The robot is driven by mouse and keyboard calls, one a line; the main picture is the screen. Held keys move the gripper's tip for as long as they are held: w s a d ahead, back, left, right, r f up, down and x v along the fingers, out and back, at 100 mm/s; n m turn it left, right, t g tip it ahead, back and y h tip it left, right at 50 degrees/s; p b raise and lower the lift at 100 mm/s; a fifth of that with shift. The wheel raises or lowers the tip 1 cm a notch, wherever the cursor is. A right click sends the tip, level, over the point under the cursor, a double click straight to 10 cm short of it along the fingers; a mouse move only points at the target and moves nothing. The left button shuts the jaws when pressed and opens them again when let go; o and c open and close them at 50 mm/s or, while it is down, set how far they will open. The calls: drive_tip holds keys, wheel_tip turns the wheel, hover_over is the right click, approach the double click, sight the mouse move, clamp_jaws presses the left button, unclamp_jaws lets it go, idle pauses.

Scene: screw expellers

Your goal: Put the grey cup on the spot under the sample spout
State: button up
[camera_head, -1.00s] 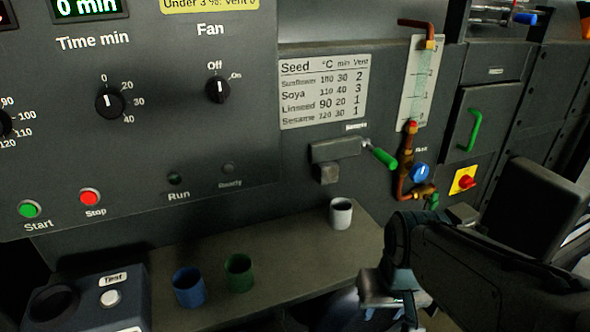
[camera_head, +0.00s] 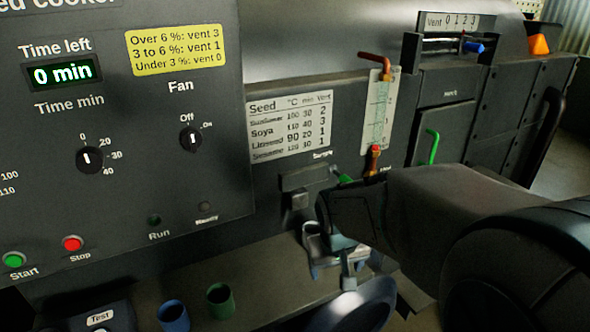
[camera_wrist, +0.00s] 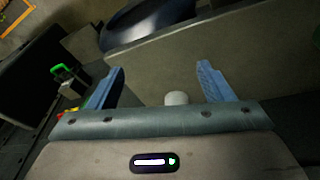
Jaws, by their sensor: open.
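My gripper (camera_head: 331,262) hangs over the right part of the shelf in the head view. Its two blue fingers are spread apart in the wrist view (camera_wrist: 161,70), with nothing clamped between them. A small pale cup, which looks like the grey cup (camera_wrist: 176,98), shows beyond the gripper body's edge, between the finger bases. Its lower part is hidden there. In the head view the arm and gripper hide the cup. The sample spout (camera_head: 299,200) is the dark block below the Sample label, left of my gripper. The spot under it cannot be made out.
A blue cup (camera_head: 173,315) and a green cup (camera_head: 220,300) stand on the shelf (camera_head: 262,285) at the left. The Test box (camera_head: 100,318) is left of them. The green-ended sample lever (camera_head: 344,179) and copper pipe (camera_head: 374,160) are close to my arm.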

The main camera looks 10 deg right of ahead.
drive_tip(key=w+r+t+p, duration=0.1)
drive_tip(key=w+r+p, duration=0.1)
drive_tip(key=w+p, duration=0.2)
drive_tip(key=w+a+r+y+p, duration=0.1)
drive_tip(key=w+r+p, duration=0.2)
drive_tip(key=w, duration=0.5)
drive_tip(key=shift+w+t+p, duration=0.35)
drive_tip(key=shift+t+p, duration=0.05)
drive_tip(key=shift+a+f, duration=0.1)
drive_tip(key=b+x, duration=0.2)
drive_tip(key=x, duration=1.1)
drive_tip(key=shift+f, duration=0.35)
drive_tip(key=c, duration=1)
